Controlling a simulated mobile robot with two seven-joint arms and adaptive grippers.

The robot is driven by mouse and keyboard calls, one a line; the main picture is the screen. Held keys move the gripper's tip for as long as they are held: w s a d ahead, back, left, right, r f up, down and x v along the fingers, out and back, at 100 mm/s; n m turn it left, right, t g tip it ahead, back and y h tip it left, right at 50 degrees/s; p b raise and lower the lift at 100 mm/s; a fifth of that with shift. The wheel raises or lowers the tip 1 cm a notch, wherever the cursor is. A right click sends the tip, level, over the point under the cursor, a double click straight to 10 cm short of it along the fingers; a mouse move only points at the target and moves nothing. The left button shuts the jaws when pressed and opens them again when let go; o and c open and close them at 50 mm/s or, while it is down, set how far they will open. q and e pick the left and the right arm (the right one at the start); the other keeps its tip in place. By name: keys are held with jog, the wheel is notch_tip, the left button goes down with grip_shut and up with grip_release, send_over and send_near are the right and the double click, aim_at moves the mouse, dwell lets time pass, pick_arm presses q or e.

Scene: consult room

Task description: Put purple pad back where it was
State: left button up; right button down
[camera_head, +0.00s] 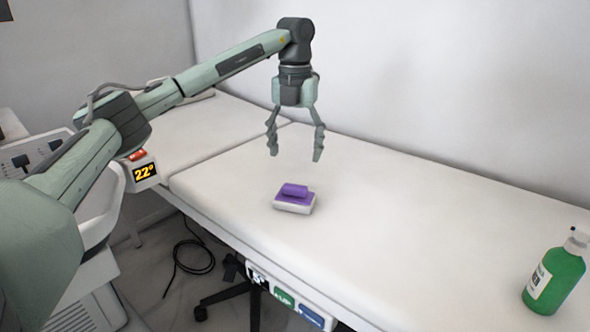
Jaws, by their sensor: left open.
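The purple pad (294,197) lies on the white exam couch (400,215), near its front edge. My left gripper (295,152) is open and empty, pointing down above the couch. In the picture it is straight above the pad, with a gap between its fingertips and the pad. My right gripper is not in view.
A green bottle (555,277) with a white label stands on the couch at the far right. A black cable (190,257) lies on the floor. The couch between pad and bottle is clear.

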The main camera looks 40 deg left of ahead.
pick_arm(q)
jog(key=shift+r, duration=1.45)
dwell(0.4)
